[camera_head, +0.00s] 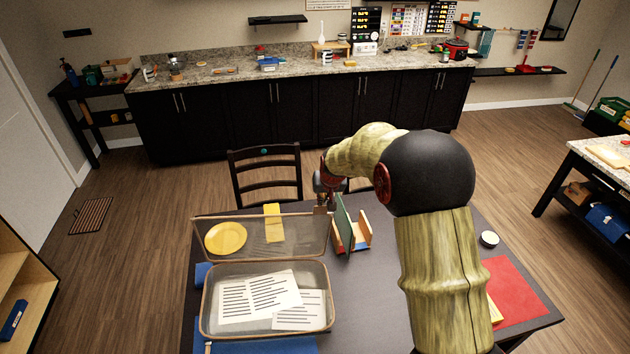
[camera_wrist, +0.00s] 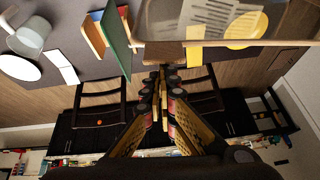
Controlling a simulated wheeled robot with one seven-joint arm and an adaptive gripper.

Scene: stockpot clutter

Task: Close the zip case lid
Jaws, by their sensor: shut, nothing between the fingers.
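The zip case (camera_head: 204,305) lies open on the dark table, its tan-rimmed base toward the front with printed papers (camera_head: 262,298) in it. Its see-through lid (camera_head: 290,238) is swung back on the far side, away from the base. The lid also shows at the top of the wrist view (camera_wrist: 290,22). My gripper (camera_head: 321,207) is by the lid's far right corner. In the wrist view its shut, empty fingertips (camera_wrist: 162,76) are just beyond the lid's far rim. Whether they touch the rim cannot be told.
A green board (camera_head: 343,222) stands in a wooden holder (camera_head: 364,234) right of the lid. A yellow plate (camera_head: 226,238) and a yellow strip (camera_head: 273,223) show at the lid. A red sheet (camera_head: 515,290) and a small round jar (camera_head: 489,239) are at right. A chair (camera_head: 265,172) stands behind the table.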

